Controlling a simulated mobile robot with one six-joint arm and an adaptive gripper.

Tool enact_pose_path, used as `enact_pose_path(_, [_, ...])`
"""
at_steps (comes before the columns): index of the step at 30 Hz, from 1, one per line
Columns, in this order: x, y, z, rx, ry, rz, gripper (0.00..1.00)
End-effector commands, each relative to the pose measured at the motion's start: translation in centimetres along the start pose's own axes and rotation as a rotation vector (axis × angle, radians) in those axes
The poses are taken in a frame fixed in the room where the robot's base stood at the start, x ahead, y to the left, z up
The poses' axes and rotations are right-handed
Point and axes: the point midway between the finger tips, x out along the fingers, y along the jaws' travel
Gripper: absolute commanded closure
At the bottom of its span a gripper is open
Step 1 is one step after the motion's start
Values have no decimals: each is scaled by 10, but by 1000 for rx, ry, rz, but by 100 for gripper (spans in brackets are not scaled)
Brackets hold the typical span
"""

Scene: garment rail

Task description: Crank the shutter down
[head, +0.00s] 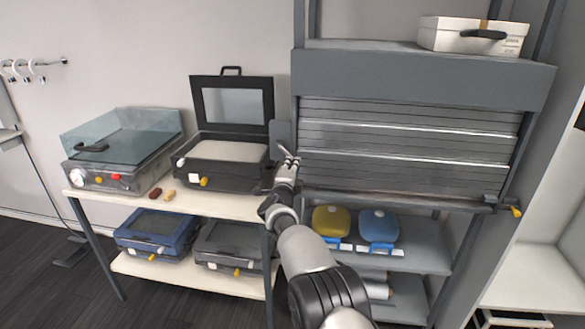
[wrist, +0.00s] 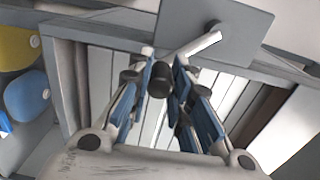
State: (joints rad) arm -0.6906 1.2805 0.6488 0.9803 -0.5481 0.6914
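The grey slatted shutter (head: 400,150) hangs below its housing (head: 420,77) on the shelf unit. Its lower edge is at a bar (head: 400,201) above the shelf with the yellow and blue items. A grey plate (head: 281,136) at the unit's left side bears the crank. In the wrist view the plate (wrist: 230,22), the pale crank arm (wrist: 193,45) and the crank's dark knob (wrist: 160,82) show. My gripper (head: 287,165) is at the crank. In the wrist view its blue-padded fingers (wrist: 163,65) stand close on both sides of the knob and appear closed on it.
A table (head: 215,203) to the left bears a glass-lidded machine (head: 120,148) and an open black case (head: 225,150) close to my gripper. Yellow (head: 331,220) and blue (head: 379,228) items stand under the shutter. A white box (head: 470,37) sits on top. A yellow-ended latch (head: 515,210) is at the right.

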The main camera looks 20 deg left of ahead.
Motion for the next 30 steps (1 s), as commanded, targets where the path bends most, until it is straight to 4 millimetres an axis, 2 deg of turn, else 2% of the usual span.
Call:
enact_pose_path(10, [0,2,0,-2,0,2,59])
enact_pose_path(22, [-2,0,0,-2,0,1,59])
enact_pose_path(30, [-23,0,1,-5,1,3,59])
